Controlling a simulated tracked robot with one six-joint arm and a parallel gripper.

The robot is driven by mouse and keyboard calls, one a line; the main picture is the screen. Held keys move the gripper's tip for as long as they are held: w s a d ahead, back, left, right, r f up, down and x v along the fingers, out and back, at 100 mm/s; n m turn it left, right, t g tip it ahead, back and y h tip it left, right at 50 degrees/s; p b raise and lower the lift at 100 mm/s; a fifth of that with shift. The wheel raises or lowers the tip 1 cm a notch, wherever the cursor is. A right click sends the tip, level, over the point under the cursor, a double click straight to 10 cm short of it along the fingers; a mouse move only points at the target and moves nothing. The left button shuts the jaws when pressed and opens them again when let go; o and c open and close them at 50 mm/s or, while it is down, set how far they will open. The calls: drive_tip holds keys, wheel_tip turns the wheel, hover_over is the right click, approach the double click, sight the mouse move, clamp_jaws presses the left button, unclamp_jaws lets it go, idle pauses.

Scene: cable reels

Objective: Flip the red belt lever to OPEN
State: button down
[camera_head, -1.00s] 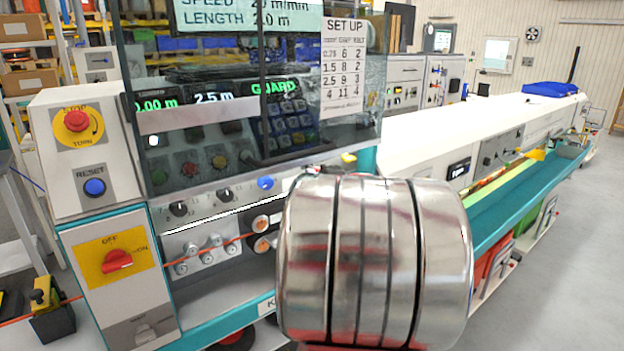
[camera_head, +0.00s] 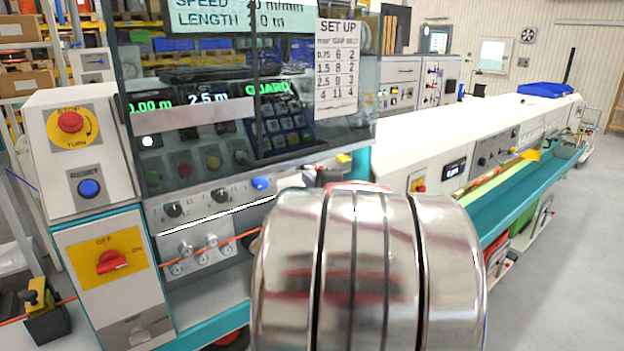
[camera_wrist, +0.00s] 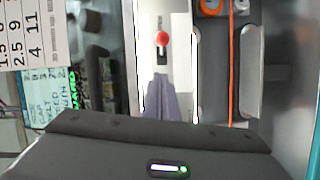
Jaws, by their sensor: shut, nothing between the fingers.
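The red belt lever (camera_wrist: 162,39) shows in the wrist view as a round red knob over a dark slot in a pale upright plate. Small lettering beside it is too blurred to read. My gripper (camera_wrist: 160,76) is in the wrist view, its grey fingers together and empty, pointing up the picture toward the knob. The fingertips appear just below the knob and slot; I cannot tell whether they touch. In the head view my shiny arm covers the front of the machine, and I cannot make out the fingers or the lever there for certain.
A clear guard (camera_head: 250,100) with a SET UP sheet (camera_head: 338,68) hangs over the controls. At left are a red stop button (camera_head: 70,122), a blue reset button (camera_head: 89,188) and a red OFF/ON switch (camera_head: 112,261). An orange cable (camera_wrist: 231,60) runs right of the lever plate.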

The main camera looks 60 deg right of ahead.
drive_tip(key=s, duration=1)
drive_tip(key=shift+d+r, duration=0.25)
drive_tip(key=shift+r, duration=0.05)
idle(0.4)
drive_tip(key=w+a+f+m+g+y, duration=0.1)
drive_tip(key=w+a+f+m+g, duration=0.15)
drive_tip(key=w+a, duration=0.55)
drive_tip(key=w+a+f+m+g+y, duration=0.1)
drive_tip(key=w+a+m+y, duration=0.3)
drive_tip(key=a, duration=0.8)
drive_tip(key=s+a+f+g+y, duration=0.1)
drive_tip(key=s+a+f+y, duration=0.1)
drive_tip(key=a, duration=0.8)
drive_tip(key=s+a+f+m+g+y, duration=0.1)
drive_tip(key=s+a+f, duration=0.3)
drive_tip(key=a, duration=0.7)
drive_tip(key=s+a+f+m+g+y, duration=0.1)
drive_tip(key=s+a+f, duration=0.3)
drive_tip(key=a, duration=0.6)
drive_tip(key=shift+s+a+g+y, duration=0.35)
drive_tip(key=shift+s+g+y, duration=0.55)
drive_tip(key=shift+s, duration=0.35)
